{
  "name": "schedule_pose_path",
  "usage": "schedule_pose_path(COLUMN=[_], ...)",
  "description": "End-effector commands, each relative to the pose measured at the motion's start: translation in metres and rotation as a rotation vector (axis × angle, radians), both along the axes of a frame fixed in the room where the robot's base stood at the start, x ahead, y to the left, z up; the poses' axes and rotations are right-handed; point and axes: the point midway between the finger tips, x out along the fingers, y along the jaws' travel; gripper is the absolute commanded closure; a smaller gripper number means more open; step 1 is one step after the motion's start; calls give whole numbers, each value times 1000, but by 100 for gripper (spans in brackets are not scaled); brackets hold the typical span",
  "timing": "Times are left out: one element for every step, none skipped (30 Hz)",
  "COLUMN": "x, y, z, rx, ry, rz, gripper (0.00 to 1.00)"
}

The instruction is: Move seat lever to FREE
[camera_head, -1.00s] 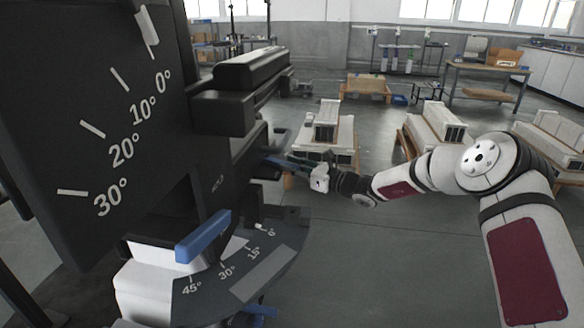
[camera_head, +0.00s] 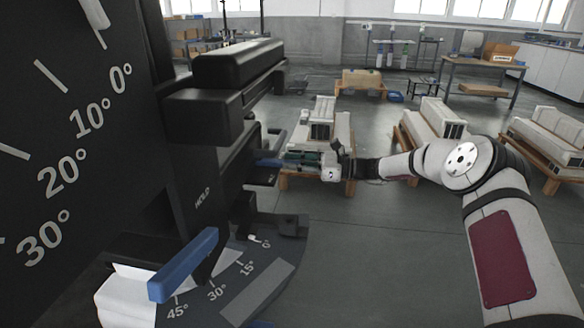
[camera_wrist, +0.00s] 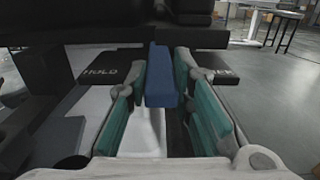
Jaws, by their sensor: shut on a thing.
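The seat lever is a blue bar (camera_wrist: 162,78) at the middle of the wrist view, between the green-padded fingers of my gripper (camera_wrist: 163,88). My gripper is shut on it. A dark plate marked HOLD (camera_wrist: 105,72) is left of the lever. Another dark plate (camera_wrist: 222,76) is on the right, its label mostly hidden by a finger. The lever stands between the two plates. In the head view, my gripper (camera_head: 300,158) reaches in from the right to the blue lever (camera_head: 268,163) on the side of the black column (camera_head: 200,160).
A second blue lever (camera_head: 183,265) is over an angle scale (camera_head: 255,275) low on the column. A large degree-marked panel (camera_head: 70,130) fills the left. Pallets with pale parts (camera_head: 435,122) stand behind my arm. The floor (camera_head: 380,260) at centre right is clear.

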Motion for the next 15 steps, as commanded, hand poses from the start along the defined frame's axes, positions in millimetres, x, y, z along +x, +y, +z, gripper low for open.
schedule_pose_path(x=[0, 0, -1, -1, -1, -1, -1, -1, -1, -1, -1, -1, -1, -1, -1], y=[1, 1, 1, 1, 1, 1, 1, 1, 1, 1, 1, 1, 1, 1, 0], z=[0, 0, 0, 0, 0, 0, 0, 0, 0, 0, 0, 0, 0, 0, 0], rx=[-1, -2, -2, -3, -3, -3, -3, -3, -3, -3, -3, -3, -3, -3, -3], ry=[1, 2, 2, 2, 2, 2, 2, 2, 2, 2, 1, 1, 1, 1, 1], rz=[4, 6, 6, 6, 6, 6, 6, 6, 6, 6, 6, 6, 6, 5, 5], gripper=[100, 100, 100, 100, 100, 100, 100, 100, 100, 72, 65, 58, 58, 58, 58])
